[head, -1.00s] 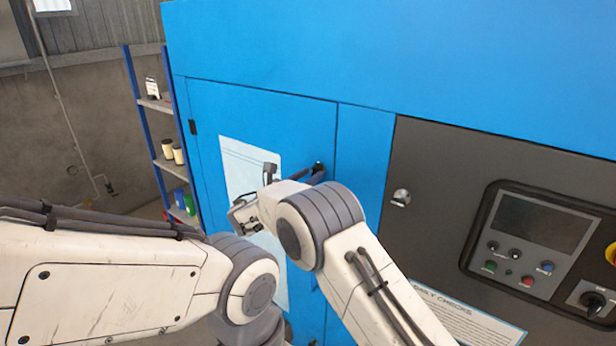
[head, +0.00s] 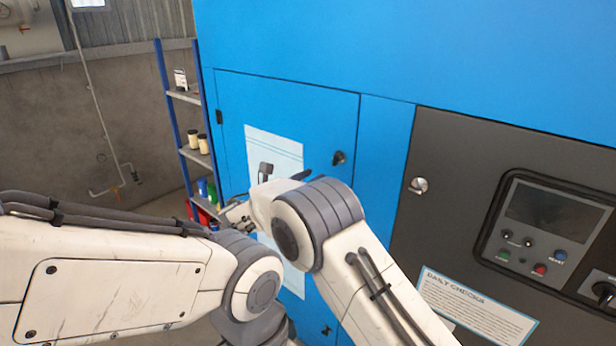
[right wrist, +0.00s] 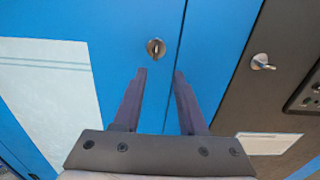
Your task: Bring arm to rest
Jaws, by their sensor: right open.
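My right arm reaches in from the lower right in the head view, bent at its grey elbow. Its gripper is mostly hidden behind the arm; a dark finger (head: 302,175) shows above it. In the right wrist view the right gripper (right wrist: 160,74) is open, with nothing between its two dark fingers. The latch (head: 339,158) on the blue door (head: 290,105) is apart from the fingers; it also shows just beyond the fingertips in the right wrist view (right wrist: 155,48). The door looks shut. My left arm bends downward at the lower left; its gripper is not visible.
The blue cabinet (head: 420,45) fills the right side. Its dark panel (head: 450,150) carries a second latch (head: 418,185), a control box (head: 548,225) and a notice (head: 475,308). A shelf rack (head: 188,97) with several containers stands left of the cabinet.

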